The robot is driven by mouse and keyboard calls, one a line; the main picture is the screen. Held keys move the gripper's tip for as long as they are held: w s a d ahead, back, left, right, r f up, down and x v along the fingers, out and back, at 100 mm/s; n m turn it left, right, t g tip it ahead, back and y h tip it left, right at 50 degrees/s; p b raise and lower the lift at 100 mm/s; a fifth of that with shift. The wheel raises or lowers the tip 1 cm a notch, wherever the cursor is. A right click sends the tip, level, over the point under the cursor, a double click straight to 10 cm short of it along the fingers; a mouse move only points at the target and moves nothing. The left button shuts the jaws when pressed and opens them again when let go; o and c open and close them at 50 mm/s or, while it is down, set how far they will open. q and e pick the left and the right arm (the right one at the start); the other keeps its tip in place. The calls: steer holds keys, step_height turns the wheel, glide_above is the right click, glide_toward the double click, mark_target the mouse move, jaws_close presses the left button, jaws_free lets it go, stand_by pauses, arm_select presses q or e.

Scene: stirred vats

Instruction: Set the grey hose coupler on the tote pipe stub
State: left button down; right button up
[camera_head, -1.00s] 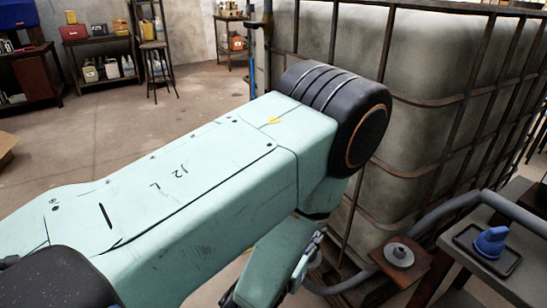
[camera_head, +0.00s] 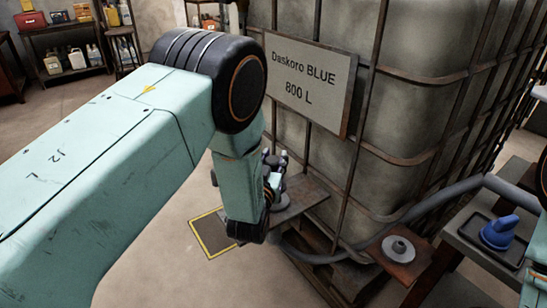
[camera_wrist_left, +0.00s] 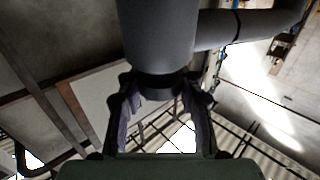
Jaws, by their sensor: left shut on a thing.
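In the wrist view my left gripper (camera_wrist_left: 158,108) is shut on the dark neck of the grey hose coupler (camera_wrist_left: 158,40), a thick cylinder with a side branch to the right. In the head view the left gripper (camera_head: 274,168) is beside the tote (camera_head: 420,110), over or next to a brown shelf (camera_head: 305,198); my forearm hides much of it. A grey round stub on a flat disc (camera_head: 398,248) sits on another brown shelf at the tote's lower right. I cannot tell whether a stub is hidden behind my wrist, or whether the coupler touches anything.
A sign (camera_head: 308,82) reading "Daskoro BLUE 800 L" hangs on the tote cage. A grey hose (camera_head: 440,205) runs low past the tote. A blue fitting (camera_head: 497,233) stands in a dark tray at right.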

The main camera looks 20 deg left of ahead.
arm_select(q)
steer(key=shift+w+r, duration=0.25)
steer(key=shift+w, duration=0.35)
steer(key=shift+w+d+r, duration=0.1)
steer(key=shift+d+r, duration=0.05)
steer(key=shift+d, duration=0.15)
step_height(320, 180, down, 2)
steer(key=shift+f+b, duration=0.1)
steer(key=shift+b, duration=0.8)
step_height(320, 180, down, 2)
steer(key=shift+f+b, duration=0.2)
steer(key=shift+b, duration=0.9)
steer(key=shift+w+f+b, duration=0.1)
steer(key=shift+f+b, duration=0.45)
steer(key=shift+f, duration=0.15)
steer(key=shift+r, duration=0.1)
